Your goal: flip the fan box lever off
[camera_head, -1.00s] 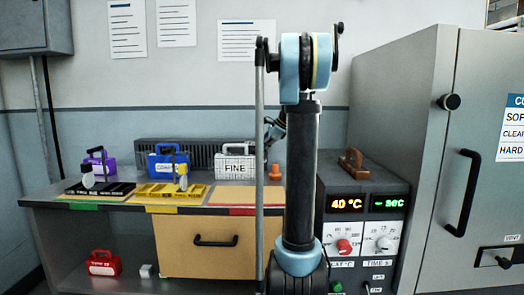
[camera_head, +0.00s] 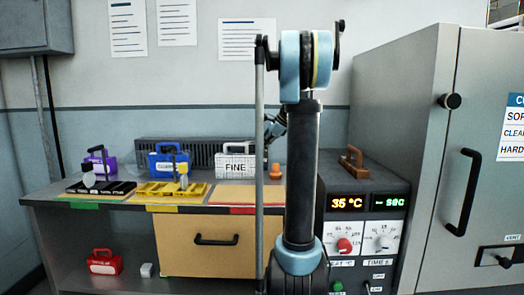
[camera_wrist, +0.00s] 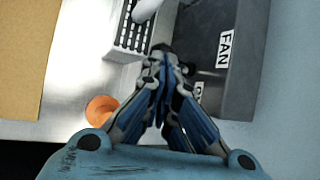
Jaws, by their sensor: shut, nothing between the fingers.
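The fan box (camera_wrist: 244,50) is dark grey and lies right of my gripper in the wrist view, with a white FAN label (camera_wrist: 225,48) on it. A second label (camera_wrist: 199,92) is partly hidden by my fingers. My gripper (camera_wrist: 163,62) is shut and empty, with its fingertips close to the box's left edge. A small dark part (camera_wrist: 190,69) shows just right of the fingertips; it may be the lever, but its position is unclear. Whether the fingers touch it cannot be told.
A white FINE case (camera_head: 235,164) and an orange cone (camera_head: 275,171) stand on the bench, left of my arm. The cone also shows in the wrist view (camera_wrist: 102,108). A unit with displays (camera_head: 364,205) and a large grey cabinet (camera_head: 402,120) stand at the right.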

